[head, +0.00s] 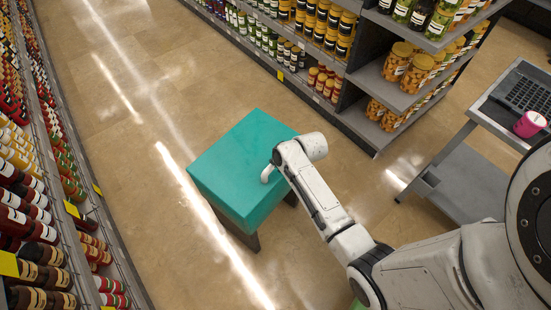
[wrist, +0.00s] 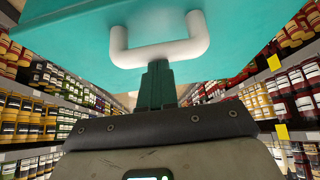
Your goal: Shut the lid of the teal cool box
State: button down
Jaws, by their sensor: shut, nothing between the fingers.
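The teal cool box (head: 235,160) stands on dark legs in the aisle in the head view. Its broad flat teal top faces up, and no open interior shows. I cannot tell from this angle whether a gap remains under the lid. A white handle (head: 266,174) shows beside the end of my arm. In the wrist view, a teal panel (wrist: 75,38) of the box fills the top, with the white U-shaped handle (wrist: 160,54) on it. My gripper (wrist: 157,66) is shut and empty, its fingertips at the handle's bar; whether they touch is unclear. My arm hides the gripper in the head view.
Shelves of jars (head: 300,50) stand behind the box, and bottle shelves (head: 40,190) run along the left. A grey cart (head: 465,175) with a keyboard and pink mug (head: 530,124) stands right. Open floor lies left of the box.

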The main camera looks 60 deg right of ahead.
jog(key=shift+s+a+f, duration=0.15)
jog(key=shift+f, duration=0.25)
jog(key=r+p, duration=0.2)
jog(key=r, duration=0.1)
jog(key=w+r+p, duration=0.1)
jog(key=r+p, duration=0.1)
jog(key=shift+r, duration=0.25)
jog(key=v, duration=0.9)
jog(key=shift+s, duration=0.15)
jog(key=shift+r, duration=0.1)
